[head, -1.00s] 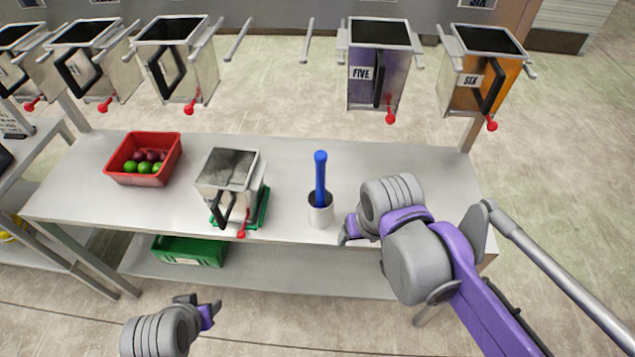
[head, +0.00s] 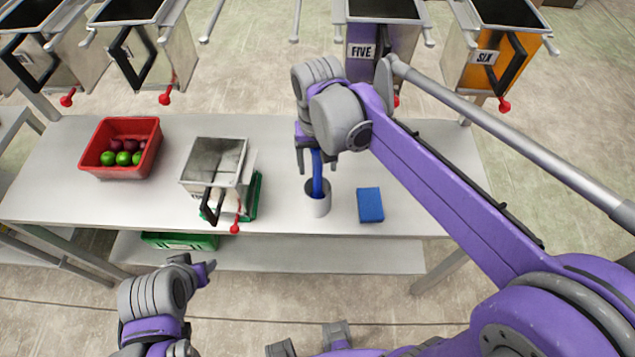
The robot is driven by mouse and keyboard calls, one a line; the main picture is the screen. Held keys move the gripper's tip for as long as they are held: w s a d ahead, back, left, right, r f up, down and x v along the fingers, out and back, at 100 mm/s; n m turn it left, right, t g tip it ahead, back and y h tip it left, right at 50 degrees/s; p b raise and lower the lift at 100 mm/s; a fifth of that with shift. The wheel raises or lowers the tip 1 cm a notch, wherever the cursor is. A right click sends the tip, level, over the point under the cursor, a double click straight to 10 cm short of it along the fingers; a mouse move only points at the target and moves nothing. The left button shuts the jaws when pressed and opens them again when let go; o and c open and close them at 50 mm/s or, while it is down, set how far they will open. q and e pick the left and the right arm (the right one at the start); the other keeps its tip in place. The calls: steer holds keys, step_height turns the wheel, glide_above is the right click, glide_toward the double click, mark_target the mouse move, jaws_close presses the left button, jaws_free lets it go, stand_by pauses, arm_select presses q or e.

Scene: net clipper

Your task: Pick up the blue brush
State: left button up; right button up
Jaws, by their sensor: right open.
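The blue brush (head: 318,178) stands upright in a small grey-white cup (head: 317,202) on the table. Only part of its blue handle shows; its lower end is hidden in the cup and its top is behind my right gripper. My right gripper (head: 318,165) is above the cup, pointing down, with its fingers apart on either side of the handle's upper part. The fingers do not visibly close on it. My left gripper (head: 207,272) is low in front of the table, away from the brush; its fingers are partly hidden.
A blue block like a sponge (head: 370,205) lies right of the cup. A metal bin (head: 213,163) on a green tray stands left of it. A red crate (head: 121,173) of fruit is farther left. Hanging bins (head: 383,35) line the back. The table (head: 270,150) is clear behind the cup.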

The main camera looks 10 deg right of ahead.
steer(key=shift+w+f, duration=0.15)
steer(key=shift+f, duration=0.65)
jaws_close()
steer(key=shift+r, duration=0.15)
